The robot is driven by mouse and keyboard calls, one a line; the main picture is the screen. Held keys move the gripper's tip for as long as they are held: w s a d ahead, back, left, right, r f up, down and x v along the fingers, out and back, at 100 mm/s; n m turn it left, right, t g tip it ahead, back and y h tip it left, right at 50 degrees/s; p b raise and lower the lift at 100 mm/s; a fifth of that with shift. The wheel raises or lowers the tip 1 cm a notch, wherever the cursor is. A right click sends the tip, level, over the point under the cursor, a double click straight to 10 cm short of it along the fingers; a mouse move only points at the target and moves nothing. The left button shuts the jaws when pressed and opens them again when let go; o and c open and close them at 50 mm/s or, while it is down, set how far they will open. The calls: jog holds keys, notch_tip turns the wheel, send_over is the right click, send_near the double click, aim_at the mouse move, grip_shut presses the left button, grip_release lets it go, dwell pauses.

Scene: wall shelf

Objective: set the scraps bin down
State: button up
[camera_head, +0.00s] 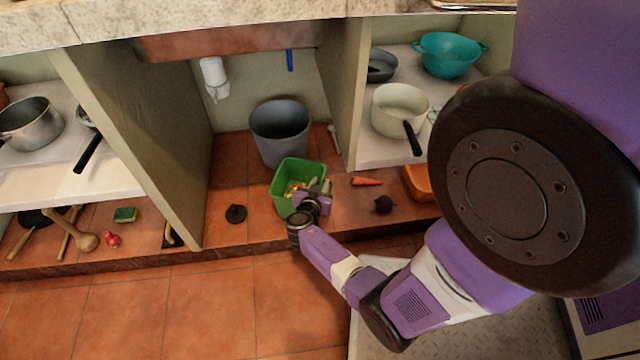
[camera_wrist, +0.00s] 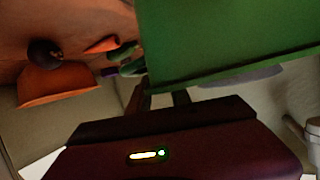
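The scraps bin (camera_head: 287,205) is a small green open-topped bin with colourful scraps inside. It is in the lower compartment, in front of the grey bucket. My gripper (camera_head: 318,194) is at the bin's front right side. In the wrist view, the green wall of the bin (camera_wrist: 225,40) fills the upper right. The fingers of my gripper (camera_wrist: 163,97) are close together at the bin's edge and appear shut on it. Their tips are partly hidden. I cannot tell whether the bin's base touches the tiled shelf floor.
A grey bucket (camera_head: 281,132) stands behind the bin. Upright panels (camera_head: 150,130) flank the compartment. Tiled floor between the black item and bin is clear.

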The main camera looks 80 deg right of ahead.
jog(key=a+r+n+t+y+p, duration=0.15)
jog(key=a+n+t+y, duration=0.3)
jog(key=a, duration=1.35)
jog(key=a+r+n+t+y+p, duration=0.1)
jog(key=a+r+n+t+y, duration=0.4)
jog(key=a, duration=1.2)
jog(key=s+a+r+n+t+y, duration=0.2)
jog(key=a+r+n, duration=0.3)
jog(key=r, duration=0.8)
jog(key=s+a+r+n+t+y, duration=0.2)
jog(key=a+r+n+t, duration=0.2)
jog(key=r, duration=1)
jog(key=shift+s+a+n+t, duration=0.2)
jog(key=shift+a+n+t, duration=0.15)
jog(key=shift+a+n, duration=0.25)
notch_tip(320, 180, up, 32)
jog(key=p, duration=3.2)
jog(key=shift+f, duration=0.15)
